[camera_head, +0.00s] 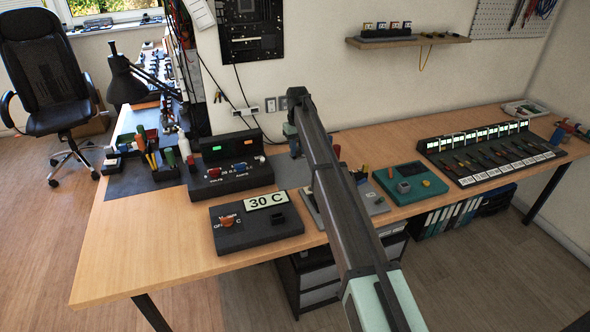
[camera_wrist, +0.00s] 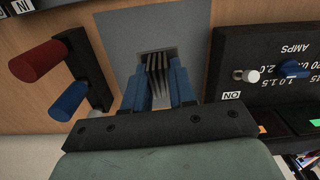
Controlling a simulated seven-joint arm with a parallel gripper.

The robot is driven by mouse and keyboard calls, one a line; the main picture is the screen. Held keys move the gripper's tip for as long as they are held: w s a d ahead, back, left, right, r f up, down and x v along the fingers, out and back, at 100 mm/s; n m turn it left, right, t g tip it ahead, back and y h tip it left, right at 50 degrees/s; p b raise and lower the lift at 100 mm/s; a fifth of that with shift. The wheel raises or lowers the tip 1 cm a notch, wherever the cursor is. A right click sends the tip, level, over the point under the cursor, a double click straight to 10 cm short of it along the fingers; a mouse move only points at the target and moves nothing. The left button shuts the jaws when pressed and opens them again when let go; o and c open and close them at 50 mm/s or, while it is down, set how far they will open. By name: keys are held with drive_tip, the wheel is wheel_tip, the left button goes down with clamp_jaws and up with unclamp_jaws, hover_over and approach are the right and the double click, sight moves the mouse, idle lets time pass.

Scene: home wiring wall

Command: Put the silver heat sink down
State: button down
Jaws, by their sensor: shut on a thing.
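The silver heat sink (camera_wrist: 157,62) shows its thin upright fins between the two blue fingers of my gripper (camera_wrist: 158,82) in the wrist view. My gripper is shut on it. Behind it lies a flat grey pad (camera_wrist: 196,25) on the wooden bench. I cannot tell whether the heat sink touches the pad. In the head view my arm hides the heat sink and the fingertips. Part of the grey pad (camera_head: 285,172) shows there, left of my arm.
The black power supply (camera_head: 230,176) stands left of my arm; its front is close on the right in the wrist view (camera_wrist: 280,55). Red (camera_wrist: 38,62) and blue (camera_wrist: 68,101) handles stand close on the left there. A box reading 30 C (camera_head: 255,222) is nearer the front edge.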

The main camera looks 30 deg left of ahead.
drive_tip(key=w+a, duration=0.4)
drive_tip(key=w, duration=0.1)
drive_tip(key=shift+m, duration=0.4)
drive_tip(key=shift+d+f, duration=0.2)
drive_tip(key=shift+f, duration=4.75)
drive_tip(key=c, duration=0.9)
unclamp_jaws()
drive_tip(key=shift+f, duration=0.1)
drive_tip(key=shift+c, duration=0.2)
wheel_tip(320, 180, up, 12)
drive_tip(key=shift+r, duration=0.15)
